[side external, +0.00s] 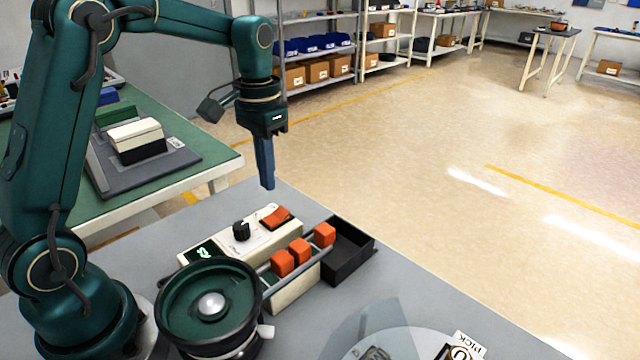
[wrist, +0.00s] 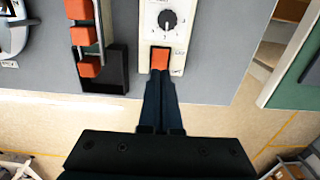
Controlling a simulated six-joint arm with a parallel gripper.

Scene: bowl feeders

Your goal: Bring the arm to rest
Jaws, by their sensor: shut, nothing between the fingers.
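My gripper (side external: 267,186) points down in the side view, in the air above the far edge of the grey table (side external: 330,315). Its two dark blue fingers are together with nothing between them. In the wrist view the gripper (wrist: 160,82) shows with its tips over the orange rocker switch (wrist: 160,58) of the controller box. The side view shows a clear gap between the fingertips and that box (side external: 205,236). My arm is raised and bent forward.
A green bowl feeder (side external: 208,305) stands near my base. Orange cubes (side external: 300,250) sit in a row on its rail, which leads to a black bin (side external: 350,250). A round pale disc (side external: 400,345) lies at the front. A green-topped bench (side external: 190,135) stands behind left.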

